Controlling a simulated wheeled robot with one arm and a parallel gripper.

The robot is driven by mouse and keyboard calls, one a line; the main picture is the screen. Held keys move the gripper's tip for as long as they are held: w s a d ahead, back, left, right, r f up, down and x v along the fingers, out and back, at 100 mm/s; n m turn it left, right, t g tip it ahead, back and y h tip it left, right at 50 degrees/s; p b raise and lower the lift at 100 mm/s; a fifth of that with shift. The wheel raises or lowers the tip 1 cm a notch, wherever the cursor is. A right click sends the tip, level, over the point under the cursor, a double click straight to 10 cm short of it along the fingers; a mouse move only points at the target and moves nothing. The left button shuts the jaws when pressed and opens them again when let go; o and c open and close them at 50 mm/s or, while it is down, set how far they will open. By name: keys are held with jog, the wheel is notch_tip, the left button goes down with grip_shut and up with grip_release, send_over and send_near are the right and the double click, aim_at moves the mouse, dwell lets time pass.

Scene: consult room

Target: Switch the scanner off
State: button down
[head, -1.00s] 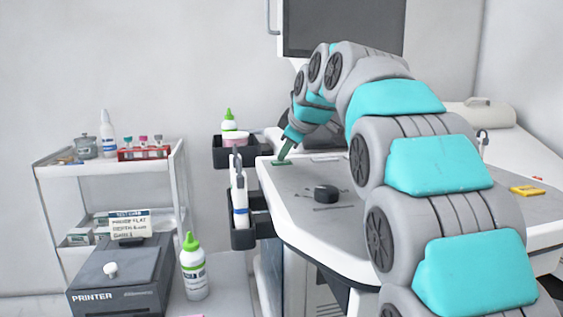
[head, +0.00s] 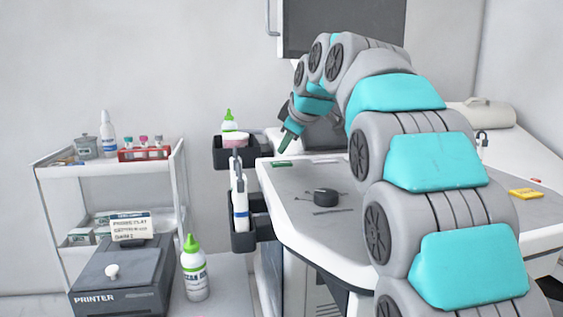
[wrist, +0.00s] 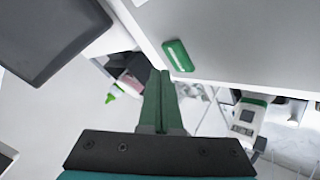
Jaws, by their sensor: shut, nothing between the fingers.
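The scanner is a white and grey console (head: 345,222) with a dark screen (head: 345,27) behind it. A small green switch-like piece (head: 281,164) sits at the left rear corner of its top; it also shows in the wrist view (wrist: 178,55). Which way it is set is too small to tell. My gripper (head: 281,151) is shut and empty, its green fingers pointing down just above the green piece. In the wrist view its fingertips (wrist: 160,73) appear beside the green piece, apart from it.
A black round knob (head: 326,196) stands on the console top. Dark side holders (head: 243,240) carry bottles and a white probe-like item. A white shelf cart (head: 105,170) and a printer (head: 120,280) stand at left. A yellow item (head: 525,193) lies at right.

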aim_at(285, 164)
jog(key=shift+r+p, duration=1.25)
jog(key=shift+r, duration=1)
